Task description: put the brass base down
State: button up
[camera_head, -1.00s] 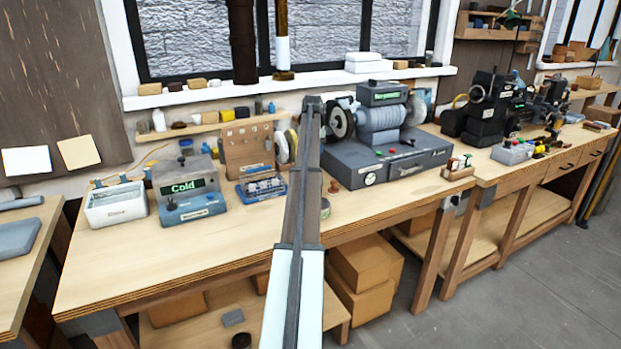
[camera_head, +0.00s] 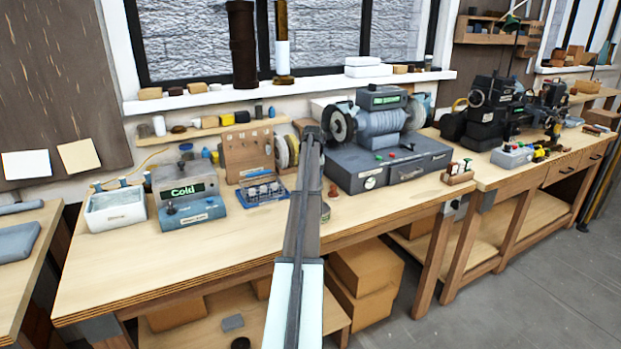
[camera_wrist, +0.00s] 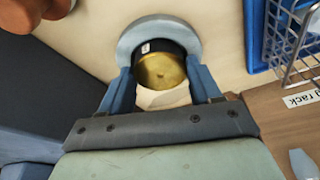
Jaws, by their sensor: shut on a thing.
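In the wrist view my gripper (camera_wrist: 163,78) has its two blue fingers on either side of the brass base (camera_wrist: 162,72). The base is round and gold-coloured, with a dark band around its upper side and a small white label on it. A pale grey-blue ring (camera_wrist: 128,42) shows around and behind the base, over the light wooden bench. I cannot tell whether the base touches the ring or the bench. In the head view my arm reaches over the bench and hides the gripper and the base.
A blue tray with a wire rack (camera_wrist: 292,45) lies close on the right in the wrist view. A reddish-brown object (camera_wrist: 35,12) is at upper left. In the head view a grey machine (camera_head: 385,165) stands right of my arm. The front left bench top (camera_head: 150,265) is clear.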

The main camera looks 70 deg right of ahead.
jog(key=shift+f, duration=0.15)
jog(key=o, duration=1.1)
jog(key=shift+c, duration=0.2)
jog(key=v, duration=1.2)
